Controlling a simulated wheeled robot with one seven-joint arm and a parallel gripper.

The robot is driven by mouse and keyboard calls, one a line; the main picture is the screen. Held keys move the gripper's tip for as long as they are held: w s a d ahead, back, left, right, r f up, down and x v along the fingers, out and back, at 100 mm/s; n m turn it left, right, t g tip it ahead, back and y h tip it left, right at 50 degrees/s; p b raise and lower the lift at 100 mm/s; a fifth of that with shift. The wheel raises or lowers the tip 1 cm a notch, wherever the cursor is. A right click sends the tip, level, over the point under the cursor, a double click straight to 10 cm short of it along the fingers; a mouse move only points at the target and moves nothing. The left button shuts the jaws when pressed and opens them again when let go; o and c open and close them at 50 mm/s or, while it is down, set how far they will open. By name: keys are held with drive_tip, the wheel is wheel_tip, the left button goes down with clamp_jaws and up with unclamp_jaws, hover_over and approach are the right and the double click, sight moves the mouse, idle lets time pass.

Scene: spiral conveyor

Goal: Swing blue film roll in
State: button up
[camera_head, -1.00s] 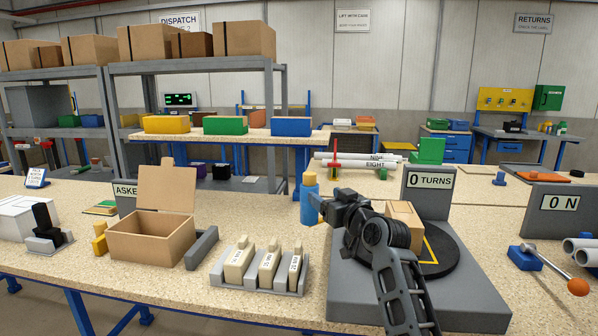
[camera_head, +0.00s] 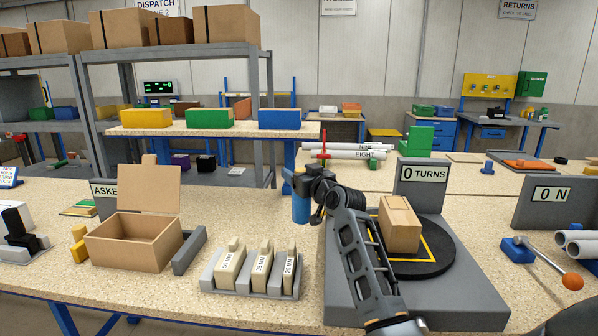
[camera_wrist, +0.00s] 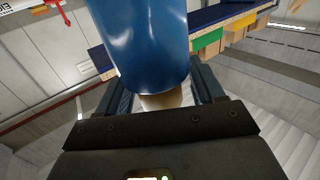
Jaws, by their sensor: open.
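The blue film roll (camera_head: 301,207) stands upright on the bench, left of the turntable base. My gripper (camera_head: 296,182) is at its upper part in the head view and hides its top. In the wrist view the blue roll (camera_wrist: 140,40) fills the top middle, with its pale core (camera_wrist: 161,100) between the two fingers of my gripper (camera_wrist: 161,90). The fingers are open, and I cannot tell whether either touches the core. A cardboard box (camera_head: 400,224) sits on the black turntable (camera_head: 440,262), beside a sign reading "0 TURNS" (camera_head: 423,173).
An open carton (camera_head: 130,245) and a grey rack (camera_head: 250,290) of labelled pale blocks stand left on the bench. A "0 N" sign (camera_head: 550,195), a lever with an orange knob (camera_head: 572,281) and white tubes (camera_head: 575,240) are at the right. White rolls (camera_head: 355,150) lie behind.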

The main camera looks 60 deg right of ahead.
drive_tip(key=shift+w, duration=0.1)
clamp_jaws()
drive_tip(key=shift+d, duration=0.1)
idle(0.6)
